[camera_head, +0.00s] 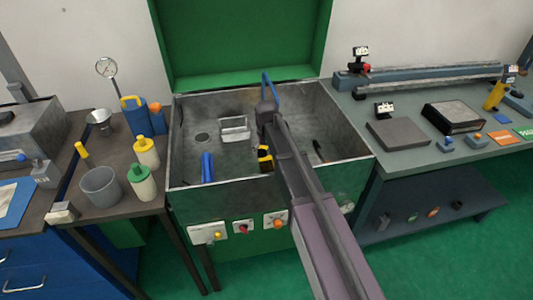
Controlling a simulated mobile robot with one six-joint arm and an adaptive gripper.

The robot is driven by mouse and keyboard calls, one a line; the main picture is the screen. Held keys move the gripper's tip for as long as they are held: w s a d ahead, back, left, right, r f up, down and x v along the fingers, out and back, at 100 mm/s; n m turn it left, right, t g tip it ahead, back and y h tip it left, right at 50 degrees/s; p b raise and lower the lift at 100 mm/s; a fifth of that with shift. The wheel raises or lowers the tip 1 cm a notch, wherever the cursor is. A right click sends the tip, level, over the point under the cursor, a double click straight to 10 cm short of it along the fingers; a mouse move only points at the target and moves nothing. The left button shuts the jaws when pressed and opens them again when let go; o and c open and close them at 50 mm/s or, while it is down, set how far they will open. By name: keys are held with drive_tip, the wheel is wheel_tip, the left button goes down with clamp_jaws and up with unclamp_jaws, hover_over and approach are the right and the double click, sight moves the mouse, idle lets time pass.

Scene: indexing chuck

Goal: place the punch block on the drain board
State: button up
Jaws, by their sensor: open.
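My arm reaches from the bottom right into the grey basin of a green washing station. Its dark far end, where my gripper (267,108) appears to be, is over the back middle of the basin; the fingers are hard to make out. A small black and yellow block (265,159) is in the basin just left of my arm, apart from that far end; I cannot tell whether it is the punch block. A pale rectangular tray (234,129) lies left of my arm. I cannot tell which surface is the drain board.
A blue cylinder (207,167) stands in the basin's front left. The raised green lid (245,40) is behind. The left bench holds a grey cup (101,187) and bottles (146,152). The right bench holds a flat grey plate (398,134) and a dark block (453,118).

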sight(267, 165)
drive_tip(key=shift+r+p, duration=2.4)
drive_tip(key=shift+r, duration=0.35)
